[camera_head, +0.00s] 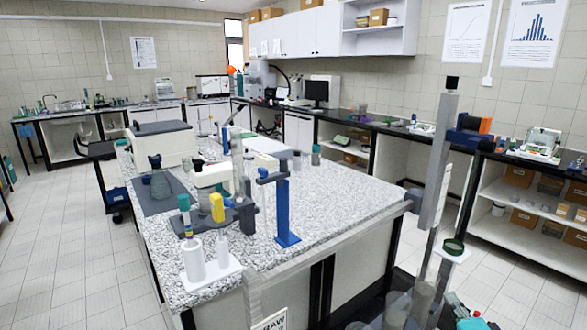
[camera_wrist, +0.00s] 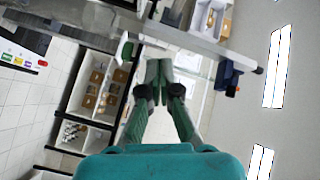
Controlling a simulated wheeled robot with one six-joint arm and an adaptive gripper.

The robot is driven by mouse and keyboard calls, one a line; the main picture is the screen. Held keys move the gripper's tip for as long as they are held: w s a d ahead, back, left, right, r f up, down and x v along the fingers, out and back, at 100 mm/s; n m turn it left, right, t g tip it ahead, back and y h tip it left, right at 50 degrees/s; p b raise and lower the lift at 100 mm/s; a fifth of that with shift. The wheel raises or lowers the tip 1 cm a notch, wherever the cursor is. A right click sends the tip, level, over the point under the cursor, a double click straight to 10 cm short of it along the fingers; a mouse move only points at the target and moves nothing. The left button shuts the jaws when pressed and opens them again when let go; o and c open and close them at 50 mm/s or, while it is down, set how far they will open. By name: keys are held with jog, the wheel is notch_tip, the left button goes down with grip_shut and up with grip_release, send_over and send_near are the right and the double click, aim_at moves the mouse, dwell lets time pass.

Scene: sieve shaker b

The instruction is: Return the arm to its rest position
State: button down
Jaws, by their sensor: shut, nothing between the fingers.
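My gripper (camera_wrist: 158,72) shows in the wrist view, with its green fingers brought together at the tips and nothing between them. The teal wrist body (camera_wrist: 160,163) fills the lower middle of that view. The wrist view is tilted: shelves are on the left and a pale wall with bright strips is on the right. The fingers are apart from the shelves and bench behind them. In the head view I cannot make out the gripper; only small teal parts show at the bottom right edge.
A speckled island bench (camera_head: 335,200) stands ahead, holding a blue stand (camera_head: 283,210), a white bottle holder (camera_head: 208,272) and a white box-shaped device (camera_head: 160,140). Open shelving (camera_head: 530,215) with boxes runs along the right wall. Tiled floor (camera_head: 75,230) is clear at the left.

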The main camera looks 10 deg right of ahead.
jog(key=s+a+f+n+y, duration=0.2)
jog(key=s+a+f+n, duration=0.5)
jog(key=s+a+f, duration=1)
jog(key=s+a+n+y, duration=0.1)
jog(key=s+a+n, duration=0.2)
jog(key=s, duration=0.3)
jog(key=s+a+r+n+g+y, duration=0.1)
jog(key=s+a+n, duration=0.3)
jog(key=s, duration=0.3)
jog(key=s+a+r+n+y, duration=0.1)
jog(key=s+a+n, duration=0.2)
jog(key=s, duration=0.4)
jog(key=shift+a+r+n+y, duration=0.2)
jog(key=shift+a+n+y, duration=0.1)
jog(key=shift+n, duration=0.1)
